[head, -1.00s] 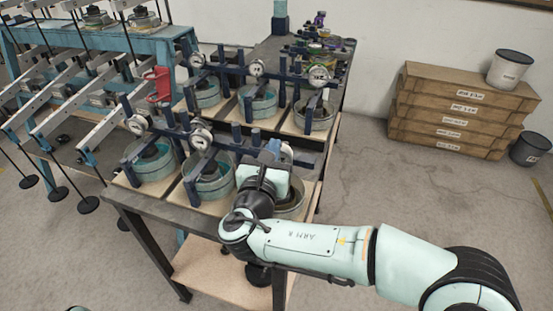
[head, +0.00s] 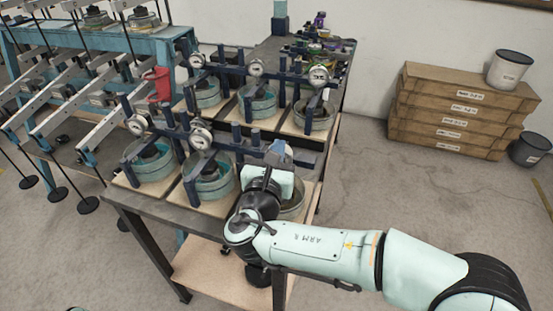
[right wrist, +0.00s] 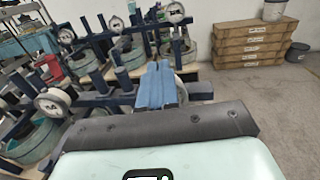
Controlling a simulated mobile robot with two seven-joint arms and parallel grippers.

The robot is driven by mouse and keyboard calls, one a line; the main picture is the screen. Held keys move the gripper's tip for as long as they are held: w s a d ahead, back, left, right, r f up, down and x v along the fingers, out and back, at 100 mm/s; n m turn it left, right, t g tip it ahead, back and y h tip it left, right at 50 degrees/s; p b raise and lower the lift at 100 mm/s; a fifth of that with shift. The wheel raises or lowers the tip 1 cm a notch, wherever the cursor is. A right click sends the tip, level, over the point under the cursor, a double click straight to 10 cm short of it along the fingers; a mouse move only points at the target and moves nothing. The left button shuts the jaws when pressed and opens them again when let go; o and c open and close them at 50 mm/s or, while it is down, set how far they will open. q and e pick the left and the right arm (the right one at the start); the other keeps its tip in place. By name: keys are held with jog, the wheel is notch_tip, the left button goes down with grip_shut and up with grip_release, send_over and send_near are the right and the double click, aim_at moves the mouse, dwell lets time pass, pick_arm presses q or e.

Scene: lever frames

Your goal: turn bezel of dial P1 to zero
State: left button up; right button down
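Several round white dials sit on dark blue frames over round metal pots. In the front row, one dial (head: 136,124) is at the left and another dial (head: 200,135) is in the middle. No label is readable, so I cannot tell which is P1. My right gripper (head: 277,150) is at the right end of the front row, its blue fingers at the frame's crossbar. Any dial there is mostly hidden by the gripper. In the right wrist view the blue fingers (right wrist: 158,86) look close together, and what is between them is hidden. My left gripper is not in view.
A back row of frames carries more dials (head: 256,67) close behind. The dark table (head: 155,207) ends just in front of the pots. A blue bench with levers (head: 75,60) stands at the left. Stacked wooden boxes (head: 455,112) stand at the right, with clear floor before them.

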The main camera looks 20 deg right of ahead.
jog(key=v, duration=0.6)
jog(key=shift+r+b, duration=0.25)
jog(key=shift+b, duration=0.1)
dwell(0.3)
